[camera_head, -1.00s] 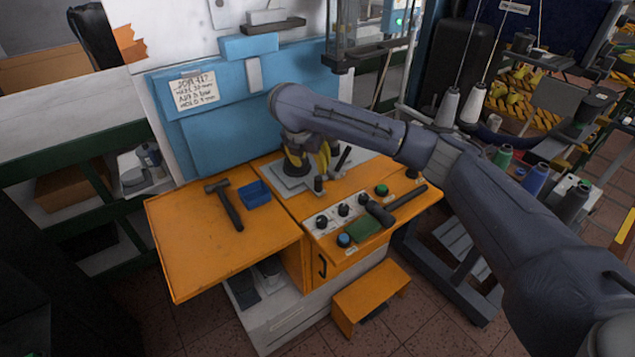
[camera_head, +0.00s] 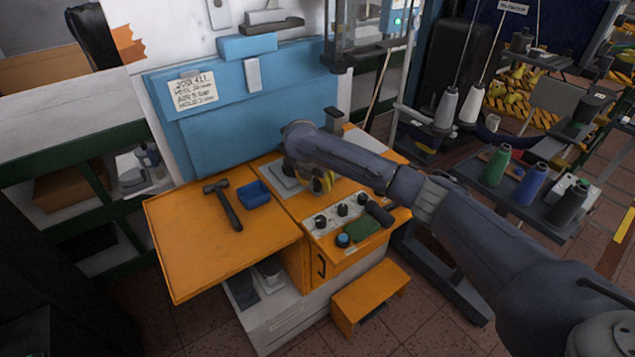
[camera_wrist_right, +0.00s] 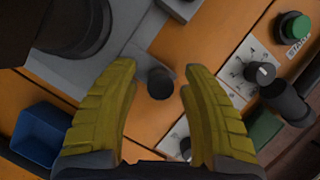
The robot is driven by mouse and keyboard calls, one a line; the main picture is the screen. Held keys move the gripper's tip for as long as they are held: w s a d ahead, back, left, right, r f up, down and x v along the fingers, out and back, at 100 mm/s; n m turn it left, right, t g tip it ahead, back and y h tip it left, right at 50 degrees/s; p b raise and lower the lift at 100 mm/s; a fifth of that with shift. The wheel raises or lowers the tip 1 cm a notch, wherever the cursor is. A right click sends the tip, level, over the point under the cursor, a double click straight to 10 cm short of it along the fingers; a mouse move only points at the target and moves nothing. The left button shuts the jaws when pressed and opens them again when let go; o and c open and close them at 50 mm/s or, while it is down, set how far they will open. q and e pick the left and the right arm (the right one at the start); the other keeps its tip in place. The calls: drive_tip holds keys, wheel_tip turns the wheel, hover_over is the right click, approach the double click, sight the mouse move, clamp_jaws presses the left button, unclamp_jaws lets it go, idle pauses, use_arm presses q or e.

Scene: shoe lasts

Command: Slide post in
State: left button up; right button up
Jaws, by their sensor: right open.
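My right gripper (camera_wrist_right: 157,75) has yellow fingers, open, one on each side of the post with visible gaps. It holds nothing. In the head view this gripper (camera_head: 322,184) is low over the bench beside the grey plate (camera_head: 281,178), and it and my arm hide the post. A larger dark cylinder (camera_wrist_right: 76,28) stands on the plate at the wrist view's upper left. My left gripper is out of view.
A blue bin (camera_head: 254,193) and a hammer (camera_head: 228,206) lie left of the plate. A blue press body (camera_head: 250,110) rises behind.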

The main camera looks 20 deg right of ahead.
drive_tip(key=shift+c, duration=0.3)
clamp_jaws()
idle(0.5)
